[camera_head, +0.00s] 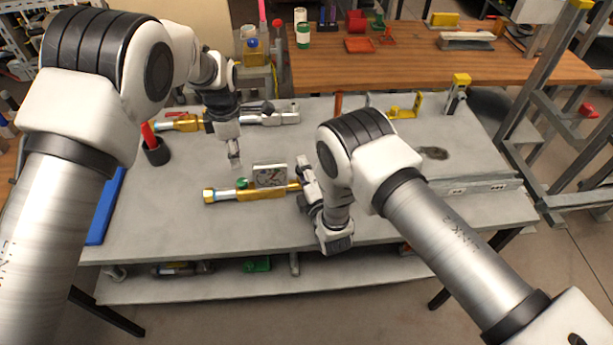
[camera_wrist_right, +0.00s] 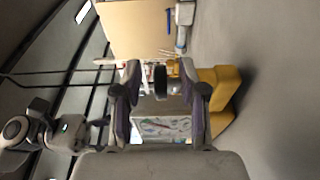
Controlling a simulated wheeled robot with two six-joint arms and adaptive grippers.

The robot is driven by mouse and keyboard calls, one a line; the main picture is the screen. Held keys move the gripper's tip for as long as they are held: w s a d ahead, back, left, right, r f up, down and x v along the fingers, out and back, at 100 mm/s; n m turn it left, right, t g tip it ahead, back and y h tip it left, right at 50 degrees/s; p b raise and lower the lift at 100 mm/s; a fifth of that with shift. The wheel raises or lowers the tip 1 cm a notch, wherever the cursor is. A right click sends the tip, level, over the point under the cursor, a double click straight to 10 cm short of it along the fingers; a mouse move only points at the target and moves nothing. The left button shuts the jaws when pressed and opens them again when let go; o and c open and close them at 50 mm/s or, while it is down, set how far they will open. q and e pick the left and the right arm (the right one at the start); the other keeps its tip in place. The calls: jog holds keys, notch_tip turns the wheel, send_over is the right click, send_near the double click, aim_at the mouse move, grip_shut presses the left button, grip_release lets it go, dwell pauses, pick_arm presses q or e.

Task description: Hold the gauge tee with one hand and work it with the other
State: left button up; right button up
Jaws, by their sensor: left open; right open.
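The gauge tee (camera_head: 234,194) lies on the grey workbench, a brass-coloured pipe piece with a square-framed dial (camera_head: 269,176) standing up and a green part beside it. In the right wrist view the dial (camera_wrist_right: 166,128) shows between the fingers and its yellow body (camera_wrist_right: 222,92) to their right. My right gripper (camera_head: 304,186) is open at the right end of the tee; I cannot tell whether it touches. My left gripper (camera_head: 235,160) is open and empty, pointing down above the bench, just behind and left of the dial.
Another brass and silver fitting (camera_head: 283,118) lies at the back, partly hidden by my left arm. A dark cup with a red handle (camera_head: 156,151) stands at the left, and a blue strip (camera_head: 105,207) lies by the left edge. A grey rail (camera_head: 470,188) is at the right. The front left bench is clear.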

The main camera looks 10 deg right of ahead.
aim_at(241, 181)
pick_arm(q)
jog(key=shift+w, duration=0.1)
pick_arm(e)
jog(key=shift+f, duration=0.1)
grip_shut()
pick_arm(q)
jog(key=shift+o, duration=1.4)
notch_tip(241, 181, down, 10)
jog(key=n, duration=2.8)
jog(key=shift+f+n, duration=0.1)
jog(key=shift+n, duration=0.3)
grip_shut()
